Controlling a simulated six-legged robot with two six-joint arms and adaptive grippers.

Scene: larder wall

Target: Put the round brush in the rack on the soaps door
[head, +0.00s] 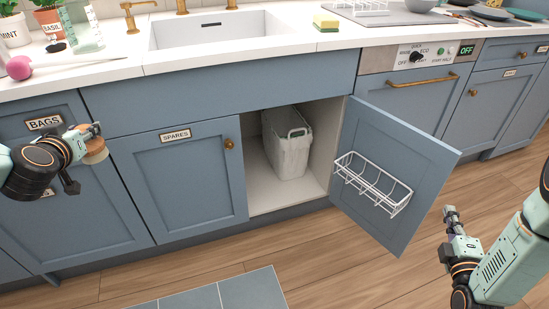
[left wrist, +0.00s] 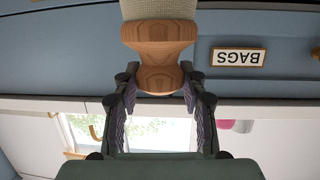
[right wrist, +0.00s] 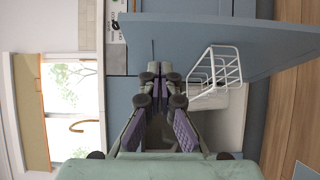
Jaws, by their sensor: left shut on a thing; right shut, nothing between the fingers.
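The round brush, with a wooden grip and pale bristles, shows at the left of the head view (head: 96,152) and at the top of the left wrist view (left wrist: 158,40). My left gripper (head: 88,138) is shut on its wooden grip, in front of the BAGS drawer. The white wire rack (head: 372,186) hangs on the inner face of the open blue door (head: 405,165); it looks empty. The rack also shows in the right wrist view (right wrist: 215,72). My right gripper (head: 450,218) is shut and empty, to the right of the open door and apart from it.
The open cabinet holds a white bin (head: 288,150). The SPARES door (head: 180,180) beside it is shut. Above, the counter carries a sink (head: 215,30), a sponge (head: 326,20) and a pink-headed item (head: 19,68). The wooden floor (head: 330,255) before the cabinets has a grey-blue mat (head: 225,295).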

